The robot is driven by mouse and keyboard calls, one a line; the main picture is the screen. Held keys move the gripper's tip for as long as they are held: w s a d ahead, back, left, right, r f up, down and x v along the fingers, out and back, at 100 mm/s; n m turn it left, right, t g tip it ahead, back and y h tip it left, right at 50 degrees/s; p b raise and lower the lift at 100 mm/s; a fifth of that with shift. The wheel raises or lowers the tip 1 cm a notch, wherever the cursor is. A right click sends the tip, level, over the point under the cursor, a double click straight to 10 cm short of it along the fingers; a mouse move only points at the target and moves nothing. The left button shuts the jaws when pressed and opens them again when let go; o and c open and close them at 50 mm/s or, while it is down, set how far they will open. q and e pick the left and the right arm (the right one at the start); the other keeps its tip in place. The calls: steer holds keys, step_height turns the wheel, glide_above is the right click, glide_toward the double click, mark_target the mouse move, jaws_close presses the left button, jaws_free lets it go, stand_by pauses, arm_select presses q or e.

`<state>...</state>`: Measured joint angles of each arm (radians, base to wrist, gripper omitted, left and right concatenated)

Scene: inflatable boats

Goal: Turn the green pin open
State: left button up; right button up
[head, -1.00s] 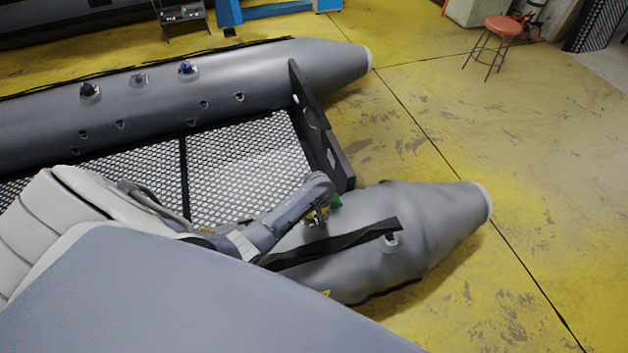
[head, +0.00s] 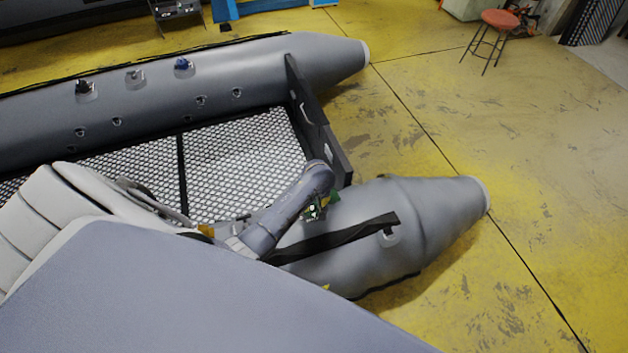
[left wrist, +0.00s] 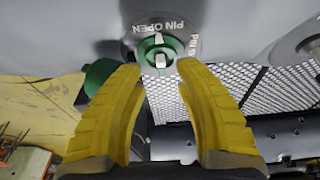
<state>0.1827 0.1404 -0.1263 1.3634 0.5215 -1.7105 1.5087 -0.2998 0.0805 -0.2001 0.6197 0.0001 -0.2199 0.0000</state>
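The green pin (left wrist: 160,55) sits in a round grey valve (left wrist: 190,25) on the boat tube, with "PIN OPEN" printed on its ring and part of a second label at the right. My left gripper (left wrist: 158,70) has its two yellow fingers spread, one tip to each side of the pin's lower part. A gap shows between the fingers, and I cannot tell whether either tip touches the pin. In the head view my left gripper (head: 316,208) is small and low over the near tube, its fingers hard to make out. My right gripper is not in view.
A green cap-like part (left wrist: 100,78) lies beside the left finger. The grey near tube (head: 425,220) carries a black strap (head: 340,238). A dark transom board (head: 318,120) stands close behind my gripper.

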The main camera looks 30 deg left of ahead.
mark_target(312, 207)
arm_select(q)
step_height(312, 207, up, 7)
steer(key=shift+s+d, duration=0.45)
stand_by(0.4)
steer(key=shift+w+a+f, duration=0.25)
steer(key=shift+a+f, duration=0.05)
steer(key=shift+f, duration=1.65)
steer(key=shift+w+a+f, duration=0.25)
steer(key=shift+a+f, duration=0.05)
steer(key=shift+f, duration=1.65)
steer(key=shift+w+a+f, duration=0.25)
steer(key=shift+a+f, duration=0.05)
steer(key=shift+f, duration=1.65)
